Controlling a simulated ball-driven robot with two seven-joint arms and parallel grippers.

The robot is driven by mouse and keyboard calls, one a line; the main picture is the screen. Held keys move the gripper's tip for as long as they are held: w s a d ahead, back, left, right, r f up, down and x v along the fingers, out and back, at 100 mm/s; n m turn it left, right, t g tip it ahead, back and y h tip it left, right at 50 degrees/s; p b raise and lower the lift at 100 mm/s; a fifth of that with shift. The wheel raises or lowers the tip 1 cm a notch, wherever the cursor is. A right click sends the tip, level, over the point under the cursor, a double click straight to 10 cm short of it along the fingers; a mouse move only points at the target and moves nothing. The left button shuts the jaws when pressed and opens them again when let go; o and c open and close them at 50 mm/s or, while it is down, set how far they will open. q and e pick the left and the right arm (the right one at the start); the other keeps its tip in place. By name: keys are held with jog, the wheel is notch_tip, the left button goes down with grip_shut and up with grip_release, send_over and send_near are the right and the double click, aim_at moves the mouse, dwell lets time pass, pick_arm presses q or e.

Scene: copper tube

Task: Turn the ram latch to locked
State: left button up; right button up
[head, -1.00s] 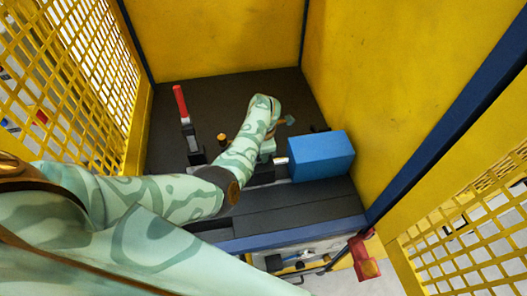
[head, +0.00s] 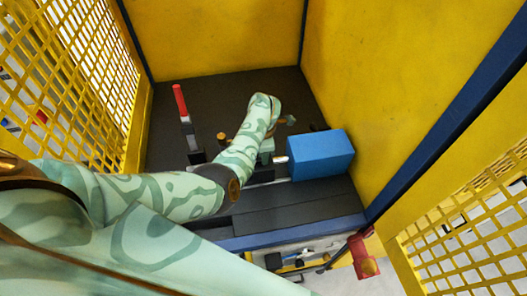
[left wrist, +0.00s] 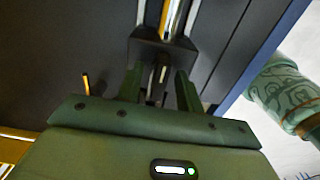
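I cannot single out the ram latch for certain. In the left wrist view, a small dark upright piece with a light tip (left wrist: 162,74) stands between the two fingers of my left gripper (left wrist: 157,84). The fingers are apart, with gaps at both sides of it. Just beyond is a dark block (left wrist: 150,50) with a shiny rod (left wrist: 174,18) running away from it. In the head view, my left gripper (head: 267,157) points down beside the blue block (head: 322,155), and my forearm hides part of the fixture. My right gripper is not seen.
A red-handled lever (head: 180,100) stands upright at the left of the dark bench (head: 280,212). A copper-coloured knob (head: 222,137) sits near it. Yellow walls (head: 400,80) and mesh panels (head: 75,70) close in the sides. A red part (head: 364,258) hangs at the front right.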

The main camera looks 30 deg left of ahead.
pick_arm(q)
notch_tip(320, 180, up, 16)
jog(key=p, duration=0.4)
jog(key=shift+r, duration=0.15)
dwell(0.3)
